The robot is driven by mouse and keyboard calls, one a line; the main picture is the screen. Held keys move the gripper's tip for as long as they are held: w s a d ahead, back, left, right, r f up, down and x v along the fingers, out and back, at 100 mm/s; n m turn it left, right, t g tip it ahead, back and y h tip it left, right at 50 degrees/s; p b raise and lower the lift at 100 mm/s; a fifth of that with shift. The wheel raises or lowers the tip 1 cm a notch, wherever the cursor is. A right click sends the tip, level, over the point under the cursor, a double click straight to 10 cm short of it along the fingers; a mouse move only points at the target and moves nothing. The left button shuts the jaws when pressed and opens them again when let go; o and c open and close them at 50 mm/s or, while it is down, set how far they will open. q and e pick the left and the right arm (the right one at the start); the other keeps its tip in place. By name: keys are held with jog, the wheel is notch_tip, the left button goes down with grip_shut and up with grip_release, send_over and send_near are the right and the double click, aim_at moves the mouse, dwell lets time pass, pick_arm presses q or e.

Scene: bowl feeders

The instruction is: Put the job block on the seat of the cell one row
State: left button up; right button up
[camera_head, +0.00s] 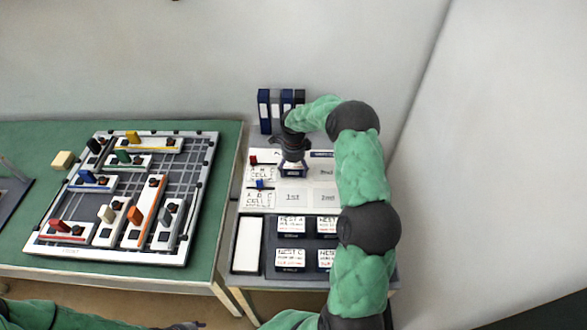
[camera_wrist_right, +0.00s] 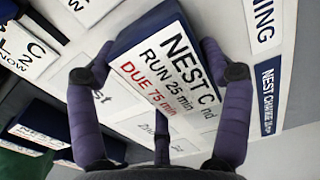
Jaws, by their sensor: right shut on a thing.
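My right gripper (camera_head: 293,168) is shut on a blue job block (camera_wrist_right: 140,40), whose white label reads NEST C, RUN 25 min, DUE 75 min. The block (camera_head: 293,174) is over the upper row of the white board (camera_head: 318,187), left of a seat marked 2nd (camera_head: 326,172). In the right wrist view the fingers (camera_wrist_right: 160,85) grip its sides; I cannot tell whether it touches the board. The lower row has seats marked 1st (camera_head: 292,197) and 2nd (camera_head: 327,197). Cell cards (camera_head: 259,173) stand at the rows' left. My left gripper (camera_head: 185,326) is at the bottom edge, mostly cut off.
A dark tray in front of the board holds several labelled blocks (camera_head: 291,225) and a white pad (camera_head: 247,245). Blue binders (camera_head: 264,110) stand behind the board. The green table (camera_head: 222,170) at left carries a fixture plate (camera_head: 110,255) with coloured parts.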

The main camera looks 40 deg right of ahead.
aim_at(293, 166)
jog(key=shift+f, duration=0.2)
jog(key=o, duration=1.2)
jog(key=shift+r, duration=0.1)
jog(key=shift+r, duration=0.15)
notch_tip(293, 166, up, 12)
jog(key=p, duration=0.2)
